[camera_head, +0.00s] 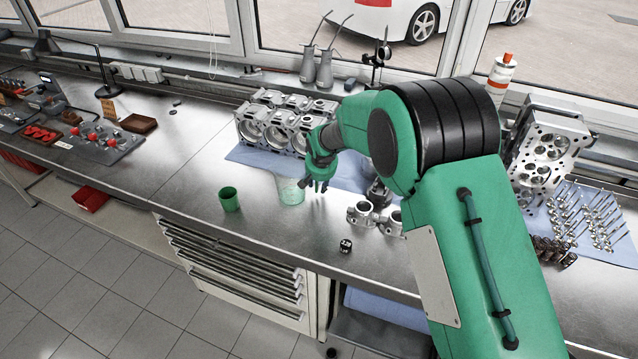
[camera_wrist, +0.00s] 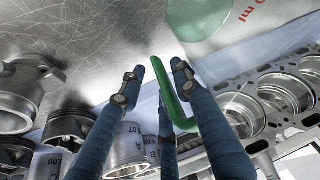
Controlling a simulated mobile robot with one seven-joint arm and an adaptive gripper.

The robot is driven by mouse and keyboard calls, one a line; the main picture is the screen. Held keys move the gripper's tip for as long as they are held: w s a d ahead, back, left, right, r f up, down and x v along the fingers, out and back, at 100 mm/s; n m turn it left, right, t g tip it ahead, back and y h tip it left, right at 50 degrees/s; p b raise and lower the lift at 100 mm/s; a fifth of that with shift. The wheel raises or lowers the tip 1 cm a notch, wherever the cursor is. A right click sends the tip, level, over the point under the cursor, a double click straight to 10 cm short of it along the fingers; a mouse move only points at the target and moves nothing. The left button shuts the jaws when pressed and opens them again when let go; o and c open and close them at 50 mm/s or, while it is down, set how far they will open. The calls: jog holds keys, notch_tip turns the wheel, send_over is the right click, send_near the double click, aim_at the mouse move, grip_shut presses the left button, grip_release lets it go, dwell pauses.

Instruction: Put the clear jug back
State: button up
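The clear jug (camera_head: 290,191) stands on the metal bench, at the front edge of the blue cloth, faintly green and see-through. My gripper (camera_head: 318,187) is just right of it, fingers pointing down. In the wrist view the jug's round green part (camera_wrist: 205,18) and red markings show at the top. Its green handle (camera_wrist: 172,95) runs between my fingers. My gripper (camera_wrist: 158,68) is open, its fingers apart on both sides of the handle with gaps visible. I cannot tell whether any finger touches it.
A green cup (camera_head: 229,199) stands left of the jug. An engine block (camera_head: 275,123) lies behind on the blue cloth. Pistons (camera_head: 364,212) and a small black block (camera_head: 346,246) are to the right and front. Two oil cans (camera_head: 325,68) stand at the window.

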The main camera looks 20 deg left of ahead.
jog(key=shift+r, duration=0.1)
jog(key=p+v, duration=0.1)
jog(key=v, duration=1.1)
jog(key=shift+p, duration=0.35)
dwell(0.5)
jog(key=s+d+r+m, duration=0.1)
jog(key=s+d+r, duration=0.3)
jog(key=d+r, duration=0.45)
jog(key=s+d+r+m+t+h, duration=0.1)
jog(key=s+d+r, duration=0.35)
jog(key=d, duration=0.75)
jog(key=s+d+r, duration=0.3)
jog(key=d+r, duration=0.6)
jog(key=d, duration=0.1)
jog(key=s+d+m, duration=0.1)
jog(key=s+d, duration=0.5)
jog(key=s, duration=0.3)
jog(key=s+d+m, duration=0.1)
jog(key=s+d, duration=0.6)
jog(key=s, duration=0.2)
jog(key=s+d+h, duration=0.1)
jog(key=s+d, duration=0.5)
jog(key=s, duration=0.4)
jog(key=shift+d+r+m+t, duration=0.3)
jog(key=shift+r+m, duration=0.1)
jog(key=shift+r, duration=0.05)
